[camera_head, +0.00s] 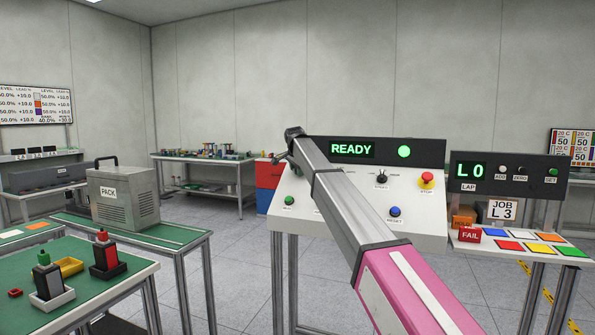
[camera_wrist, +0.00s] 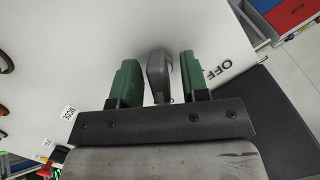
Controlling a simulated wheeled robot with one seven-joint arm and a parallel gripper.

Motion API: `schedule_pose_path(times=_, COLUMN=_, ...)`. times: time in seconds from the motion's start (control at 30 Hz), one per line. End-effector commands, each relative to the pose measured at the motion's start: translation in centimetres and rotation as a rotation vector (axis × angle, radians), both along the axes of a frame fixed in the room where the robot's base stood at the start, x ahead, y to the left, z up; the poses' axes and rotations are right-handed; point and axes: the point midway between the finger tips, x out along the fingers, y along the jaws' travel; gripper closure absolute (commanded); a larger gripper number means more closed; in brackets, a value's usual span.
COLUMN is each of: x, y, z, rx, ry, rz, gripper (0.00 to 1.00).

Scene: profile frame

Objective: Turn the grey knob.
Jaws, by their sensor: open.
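The grey knob (camera_wrist: 157,80) stands on the white panel face in the wrist view, with the word OFF printed to its right. My gripper (camera_wrist: 158,60) is open, with one green finger pad on each side of the knob. Narrow gaps show between the knob and both pads, so it is around the knob but not visibly gripping it. In the head view my arm crosses the left part of the sloped console (camera_head: 415,215), and the knob is hidden behind it.
The console also has a black dial (camera_head: 382,178), a red stop button (camera_head: 426,180), a blue button (camera_head: 394,212) and a green READY display (camera_head: 352,150). A second panel (camera_head: 510,175) stands at right. Green-topped benches (camera_head: 150,240) stand at left.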

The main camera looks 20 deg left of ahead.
Motion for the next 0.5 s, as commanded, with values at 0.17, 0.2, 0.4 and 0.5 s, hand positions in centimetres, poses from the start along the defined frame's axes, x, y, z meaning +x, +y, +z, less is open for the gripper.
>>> schedule_pose_path(times=0.17, x=0.00, y=-0.01, z=0.01, rx=0.000, ry=0.000, rz=0.000, gripper=0.72)
schedule_pose_path(times=0.2, x=0.00, y=-0.01, z=0.01, rx=0.000, ry=0.000, rz=0.000, gripper=0.85)
schedule_pose_path(times=0.4, x=0.00, y=-0.01, z=0.02, rx=-0.001, ry=0.000, rz=0.001, gripper=0.97)
schedule_pose_path(times=0.5, x=0.00, y=-0.01, z=0.02, rx=-0.006, ry=0.001, rz=0.007, gripper=0.97)
